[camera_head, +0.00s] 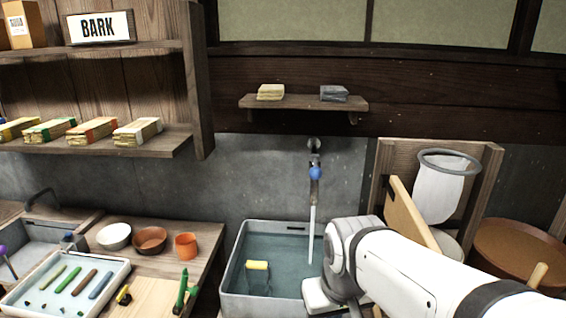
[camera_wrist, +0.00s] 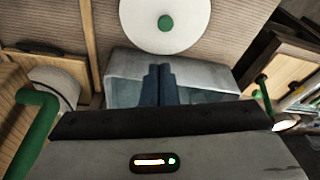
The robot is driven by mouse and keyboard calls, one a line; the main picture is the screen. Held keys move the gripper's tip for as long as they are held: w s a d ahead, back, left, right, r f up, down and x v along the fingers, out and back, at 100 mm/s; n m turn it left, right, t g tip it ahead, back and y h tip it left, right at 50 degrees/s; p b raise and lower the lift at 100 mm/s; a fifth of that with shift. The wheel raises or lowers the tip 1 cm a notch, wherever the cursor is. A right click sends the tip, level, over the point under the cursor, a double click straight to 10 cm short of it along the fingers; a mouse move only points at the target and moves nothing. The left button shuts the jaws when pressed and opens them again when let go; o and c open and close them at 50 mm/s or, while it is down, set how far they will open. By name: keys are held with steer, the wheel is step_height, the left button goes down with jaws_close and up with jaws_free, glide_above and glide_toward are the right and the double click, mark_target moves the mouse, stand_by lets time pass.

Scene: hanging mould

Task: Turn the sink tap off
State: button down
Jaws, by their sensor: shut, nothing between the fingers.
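A wall tap (camera_head: 315,172) with a blue handle is above a grey basin (camera_head: 233,262) in the head view. A white stream of water (camera_head: 312,235) runs from it into the basin, which holds water and a yellow-topped block (camera_head: 257,266). Another dark tap (camera_head: 42,195) stands at a small grey sink (camera_head: 30,235) at the far left; I cannot tell whether it runs. My gripper (camera_wrist: 160,80) shows two dark blue fingers pressed together, empty, in front of a pale basin (camera_wrist: 115,68) in the wrist view. Its fingertips are not clear in the head view. No tap is clear in the wrist view.
A tray with coloured sticks (camera_head: 100,262), bowls (camera_head: 114,236) and an orange cup (camera_head: 186,245) are left of the basin. A wooden board (camera_head: 410,212) and a hanging net (camera_head: 438,190) stand at the right. A small shelf (camera_head: 300,103) is above the tap.

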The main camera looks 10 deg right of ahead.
steer(key=w+r+n+y+p, duration=0.1)
steer(key=w+r+n+p, duration=0.2)
steer(key=w+r, duration=0.9)
steer(key=w+d+r+n+g+y+p, duration=0.1)
steer(key=w+r+n+p, duration=0.3)
steer(key=w+r+n, duration=0.5)
steer(key=shift+w+d+r+y, duration=0.15)
steer(key=shift+w+r+y, duration=0.95)
steer(key=shift+w, duration=3.25)
steer(key=shift+r+h, duration=0.5)
steer(key=p+x, duration=0.1)
steer(key=x, duration=0.9)
steer(key=d, duration=0.1)
steer(key=s+d+p, duration=0.1)
steer(key=d, duration=0.1)
steer(key=shift+s+d+r, duration=0.2)
steer(key=shift+s+r, duration=0.15)
steer(key=shift+s, duration=0.05)
